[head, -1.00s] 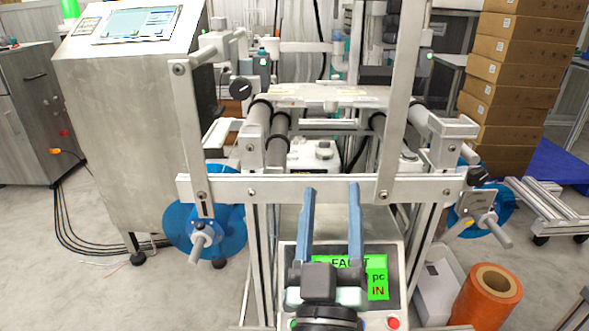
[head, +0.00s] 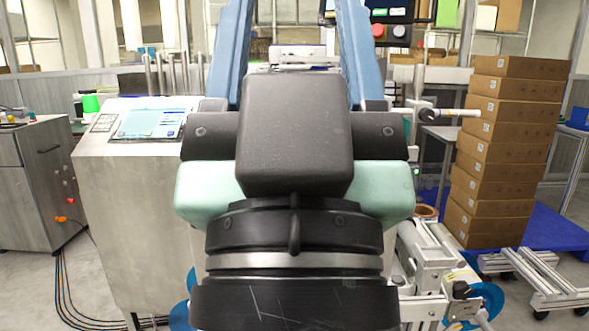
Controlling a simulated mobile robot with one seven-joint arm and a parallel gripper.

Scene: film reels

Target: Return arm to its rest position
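My gripper (head: 292,12) is large and close in the middle of the head view, pointing up and away. Its two blue fingers stand wide apart, one at the left and one at the right. Only background shows between them, so it is open and empty. Its black body and pale green wrist part hide most of the film machine behind. The fingertips reach the top edge of the picture.
A grey cabinet with a sloped screen panel (head: 150,123) stands at left. A tall stack of brown boxes (head: 500,150) is at right. Part of the machine's metal frame (head: 425,265) and a blue reel (head: 480,300) show at lower right.

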